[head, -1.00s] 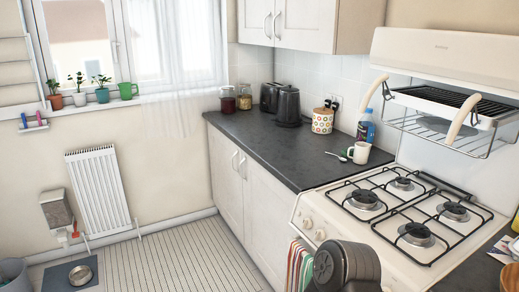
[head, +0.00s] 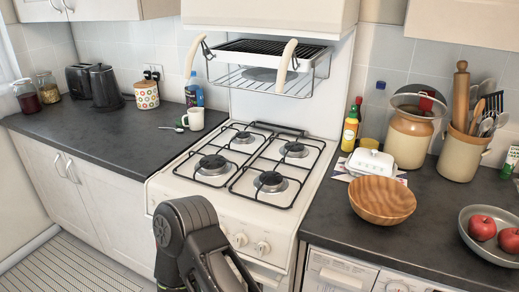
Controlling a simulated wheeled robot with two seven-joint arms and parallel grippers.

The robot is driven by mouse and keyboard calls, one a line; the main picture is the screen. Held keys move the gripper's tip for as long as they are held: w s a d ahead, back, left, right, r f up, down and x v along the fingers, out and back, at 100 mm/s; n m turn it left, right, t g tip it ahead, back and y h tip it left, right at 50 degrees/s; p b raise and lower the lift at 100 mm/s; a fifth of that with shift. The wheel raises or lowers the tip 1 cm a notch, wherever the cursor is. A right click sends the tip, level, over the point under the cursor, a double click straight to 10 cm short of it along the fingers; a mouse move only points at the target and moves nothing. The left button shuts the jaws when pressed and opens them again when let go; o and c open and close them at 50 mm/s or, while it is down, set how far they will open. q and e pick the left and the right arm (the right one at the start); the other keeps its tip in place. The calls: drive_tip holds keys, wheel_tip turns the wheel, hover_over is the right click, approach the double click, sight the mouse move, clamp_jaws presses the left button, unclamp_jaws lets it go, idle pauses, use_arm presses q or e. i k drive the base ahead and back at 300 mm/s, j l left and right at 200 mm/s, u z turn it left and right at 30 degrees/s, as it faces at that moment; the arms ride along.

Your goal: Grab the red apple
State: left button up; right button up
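Two red apples lie in a grey bowl (head: 470,243) on the dark counter at the far right. One apple (head: 482,227) is at the left in the bowl. The other apple (head: 510,240) is to its right and is partly cut off by the picture's edge. A dark arm of mine rises at the bottom centre in front of the cooker. Neither gripper's fingers show in the head view.
A wooden bowl (head: 382,201), a white butter dish (head: 371,163), a large jar (head: 410,140) and a utensil crock (head: 460,153) stand on the right counter (head: 345,228). The gas cooker (head: 240,165) is left of it. A washer front (head: 340,275) is below the counter.

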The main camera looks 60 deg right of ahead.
sight(482, 228)
drive_tip(key=z, duration=4.65)
